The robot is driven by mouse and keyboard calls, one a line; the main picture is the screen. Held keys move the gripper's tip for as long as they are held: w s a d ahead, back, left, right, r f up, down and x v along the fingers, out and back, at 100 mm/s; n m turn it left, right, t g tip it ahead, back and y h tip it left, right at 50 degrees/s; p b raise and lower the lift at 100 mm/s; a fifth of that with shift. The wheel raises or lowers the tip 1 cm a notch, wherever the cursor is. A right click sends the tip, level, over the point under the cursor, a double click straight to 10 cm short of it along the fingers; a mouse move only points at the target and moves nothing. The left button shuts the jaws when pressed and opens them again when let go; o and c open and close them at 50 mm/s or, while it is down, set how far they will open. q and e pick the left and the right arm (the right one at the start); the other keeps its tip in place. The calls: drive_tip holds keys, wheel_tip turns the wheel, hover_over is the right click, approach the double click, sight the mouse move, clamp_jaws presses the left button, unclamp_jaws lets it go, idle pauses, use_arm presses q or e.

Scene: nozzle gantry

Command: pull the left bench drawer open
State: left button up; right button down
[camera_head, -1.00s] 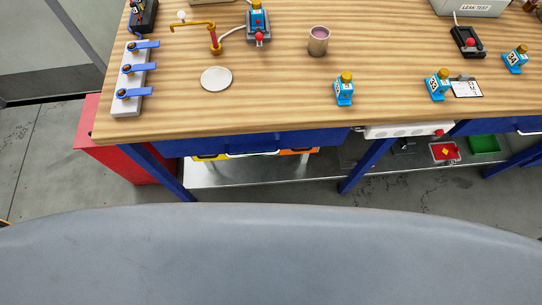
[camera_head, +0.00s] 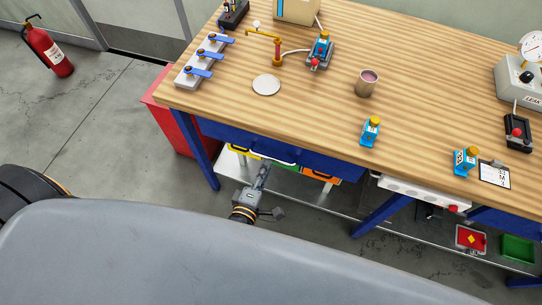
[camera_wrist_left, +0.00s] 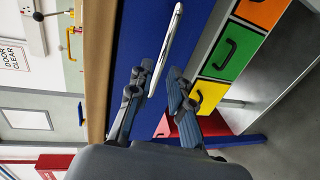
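The left bench drawer (camera_head: 325,167) is a blue front under the wooden top, and it looks closed. Its bright metal bar handle (camera_head: 285,158) shows below the bench edge. My left gripper (camera_head: 264,167) is at this handle, coming from the front. In the left wrist view the drawer front (camera_wrist_left: 136,35) fills the middle, and the handle (camera_wrist_left: 172,33) runs down between the two fingers of my gripper (camera_wrist_left: 160,70). The fingers are apart, one on each side of the bar's near end; I cannot tell whether either touches it. My right gripper is not in view.
A red cabinet (camera_head: 180,125) stands at the bench's left end.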

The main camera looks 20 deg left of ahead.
sight(271, 158)
use_arm(q)
drive_tip(key=x, duration=0.5)
drive_tip(key=shift+w+f, duration=0.1)
drive_tip(key=shift+w, duration=0.1)
clamp_jaws()
